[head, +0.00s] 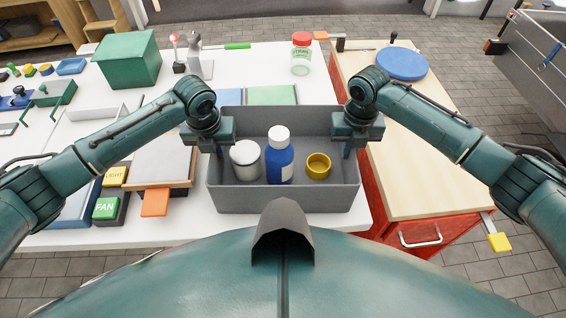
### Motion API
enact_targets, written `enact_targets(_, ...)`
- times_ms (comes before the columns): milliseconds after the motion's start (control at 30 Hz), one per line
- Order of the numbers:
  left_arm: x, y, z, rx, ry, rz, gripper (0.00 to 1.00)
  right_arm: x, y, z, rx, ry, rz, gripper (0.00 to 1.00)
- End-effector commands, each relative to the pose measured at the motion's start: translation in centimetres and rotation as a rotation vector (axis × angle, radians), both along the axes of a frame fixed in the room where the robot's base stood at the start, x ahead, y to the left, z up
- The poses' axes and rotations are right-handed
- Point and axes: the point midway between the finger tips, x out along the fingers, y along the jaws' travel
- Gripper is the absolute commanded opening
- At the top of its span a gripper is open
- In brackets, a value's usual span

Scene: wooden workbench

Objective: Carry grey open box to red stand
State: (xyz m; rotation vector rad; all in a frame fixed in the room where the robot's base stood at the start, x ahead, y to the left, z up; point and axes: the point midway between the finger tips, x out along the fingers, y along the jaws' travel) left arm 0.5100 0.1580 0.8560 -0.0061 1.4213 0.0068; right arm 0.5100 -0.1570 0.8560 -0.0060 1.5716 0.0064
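The grey open box (285,201) is in the middle of the head view, over the front right of the white table. It holds a white cup (245,162), a blue bottle with a white cap (280,160) and a small yellow pot (318,166). My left gripper (207,150) is at the box's left wall and my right gripper (356,148) is at its right wall. Both point down at the rims; their fingertips are partly hidden, so their grip is unclear. The red stand (437,245), with a pale wooden top (420,160), is to the right.
A blue round disc (401,63) lies at the back of the stand's top; the rest of that top is largely clear. A green box (128,59), a red-lidded jar (301,56) and labelled blocks (106,208) are on the white table (262,58).

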Motion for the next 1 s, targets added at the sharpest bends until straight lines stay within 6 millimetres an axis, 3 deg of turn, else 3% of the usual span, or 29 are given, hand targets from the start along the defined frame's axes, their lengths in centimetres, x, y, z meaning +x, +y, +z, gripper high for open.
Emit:
enact_targets(467, 0.2, 0.1, 0.6, 0.0, -0.004, 0.001, 0.0, 0.2, -0.1, 0.6, 0.0, -0.004, -0.003, 0.0)
enact_targets(1000, 0.1, 0.1, 4.9, 0.001, -0.003, 0.002, 0.0, 0.1, -0.1, 4.9, -0.001, -0.003, -0.003, 0.0)
